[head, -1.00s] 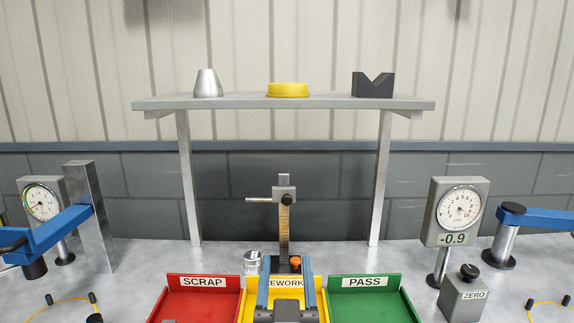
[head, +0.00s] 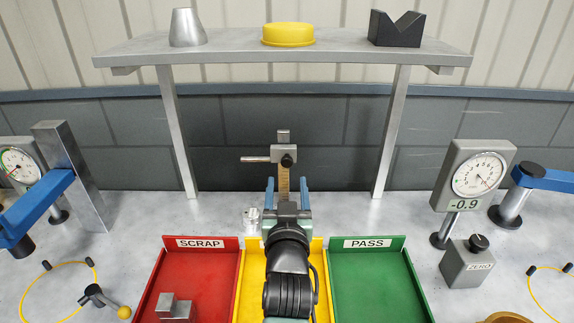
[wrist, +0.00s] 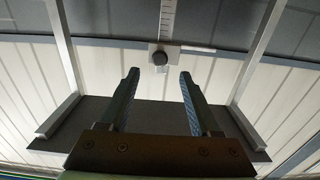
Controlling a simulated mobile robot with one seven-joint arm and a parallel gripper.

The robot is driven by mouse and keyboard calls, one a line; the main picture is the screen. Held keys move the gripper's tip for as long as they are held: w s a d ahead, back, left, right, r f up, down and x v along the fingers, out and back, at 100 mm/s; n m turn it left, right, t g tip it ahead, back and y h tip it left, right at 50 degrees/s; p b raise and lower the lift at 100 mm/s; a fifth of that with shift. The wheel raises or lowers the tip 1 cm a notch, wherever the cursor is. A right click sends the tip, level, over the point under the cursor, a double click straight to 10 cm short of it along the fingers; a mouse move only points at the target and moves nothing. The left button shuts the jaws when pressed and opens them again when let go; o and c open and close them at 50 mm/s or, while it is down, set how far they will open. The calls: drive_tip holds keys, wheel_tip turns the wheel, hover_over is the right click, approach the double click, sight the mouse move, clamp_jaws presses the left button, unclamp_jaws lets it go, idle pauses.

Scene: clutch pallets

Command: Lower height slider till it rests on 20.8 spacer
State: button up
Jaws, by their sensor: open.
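The height gauge's slider (head: 283,154) is a grey block with a dark knob and a thin arm reaching left. It sits high on the upright scale column (head: 283,181). My gripper (head: 287,186) is open and empty in front of the column, just below the slider. In the wrist view the slider (wrist: 172,48) and its knob lie beyond the open fingertips (wrist: 159,75), apart from them. A small silver cylinder (head: 252,221) stands left of my gripper; I cannot read any 20.8 mark on it. My gripper and arm hide the gauge's base.
SCRAP (head: 203,243), yellow and PASS (head: 372,243) trays lie in front, with a grey block (head: 175,308) in SCRAP. A shelf (head: 225,52) stands behind on legs.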

sight(287, 164)
drive_tip(key=w, duration=0.6)
drive_tip(key=shift+w, duration=0.25)
clamp_jaws()
idle(1.3)
